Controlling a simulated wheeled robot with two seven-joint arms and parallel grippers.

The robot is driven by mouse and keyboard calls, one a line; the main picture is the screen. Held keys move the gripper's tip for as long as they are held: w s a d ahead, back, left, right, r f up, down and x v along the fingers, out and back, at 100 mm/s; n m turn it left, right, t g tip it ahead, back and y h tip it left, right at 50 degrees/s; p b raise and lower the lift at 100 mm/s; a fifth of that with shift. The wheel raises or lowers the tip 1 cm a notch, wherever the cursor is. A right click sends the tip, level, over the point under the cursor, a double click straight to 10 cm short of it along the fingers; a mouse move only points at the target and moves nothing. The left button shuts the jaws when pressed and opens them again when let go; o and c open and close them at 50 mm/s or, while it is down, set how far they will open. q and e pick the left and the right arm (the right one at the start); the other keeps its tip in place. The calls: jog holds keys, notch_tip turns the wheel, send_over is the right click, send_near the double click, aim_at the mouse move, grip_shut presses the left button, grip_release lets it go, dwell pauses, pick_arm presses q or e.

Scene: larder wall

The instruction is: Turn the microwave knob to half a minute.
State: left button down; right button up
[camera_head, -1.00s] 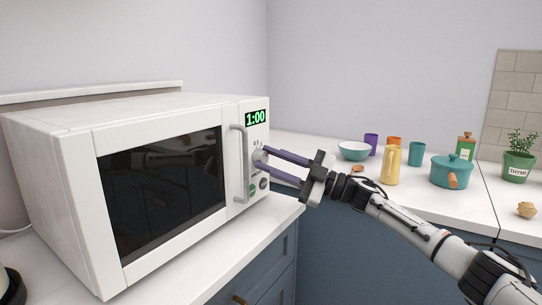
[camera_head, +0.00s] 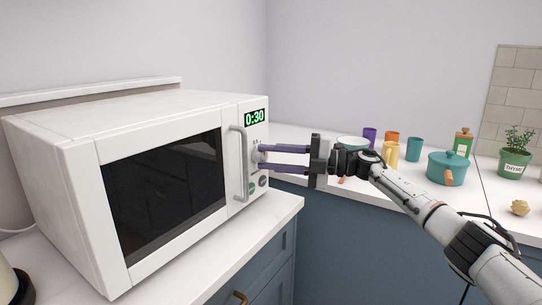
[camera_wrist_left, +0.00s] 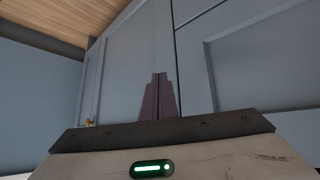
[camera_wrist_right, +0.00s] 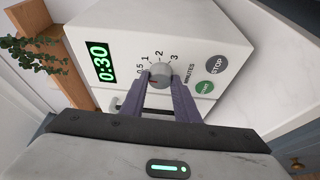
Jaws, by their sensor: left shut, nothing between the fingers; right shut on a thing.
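The white microwave (camera_head: 170,110) stands on the counter at the left. Its green display (camera_head: 255,117) reads 0:30, also in the right wrist view (camera_wrist_right: 101,63). The round grey knob (camera_wrist_right: 160,73) sits beside a minutes scale marked 0.5, 1, 2 and 3. A small red mark on it is near the 0.5 side. My right gripper (camera_head: 262,157) is shut on the knob, one purple finger on each side. The fingers hide part of the knob's rim. My left gripper (camera_wrist_left: 159,77) is shut and empty, in front of blue-grey cabinet doors (camera_wrist_left: 240,60).
The start button (camera_wrist_right: 205,87) and stop button (camera_wrist_right: 216,64) lie beside the knob. The door handle (camera_head: 241,165) is close to the left of it. On the back counter stand a teal pot (camera_head: 447,168), several cups and a thyme plant (camera_head: 515,160).

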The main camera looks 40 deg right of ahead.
jog(key=shift+n, duration=0.3)
dwell(0.4)
jog(key=o, duration=1)
jog(key=shift+o, duration=0.2)
jog(key=b+v, duration=0.1)
jog(key=v, duration=0.9)
jog(key=shift+s, duration=0.1)
